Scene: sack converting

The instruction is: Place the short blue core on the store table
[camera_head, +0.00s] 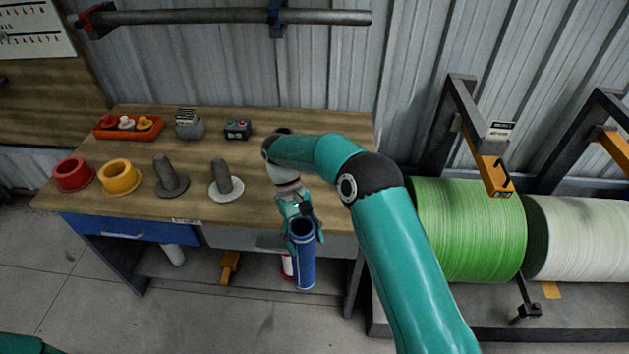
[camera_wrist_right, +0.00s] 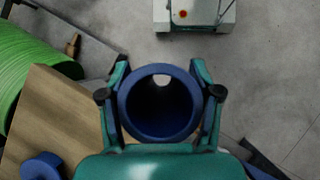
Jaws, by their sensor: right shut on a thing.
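My right gripper (camera_head: 300,212) is shut on a blue core (camera_head: 304,262), a hollow tube. It holds the core upright, just in front of the table's front edge, with the lower part hanging below tabletop height. In the right wrist view the right gripper (camera_wrist_right: 160,95) has one finger on each side of the core's round open end (camera_wrist_right: 126,104). The wooden store table (camera_head: 130,207) stands behind it. Another blue round thing (camera_wrist_right: 42,167) shows at the wooden top in the wrist view. My left gripper is out of view.
An orange tray (camera_head: 112,134) sits at the back left. A green roll (camera_head: 470,235) is to the right. My right arm hides the table's right part.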

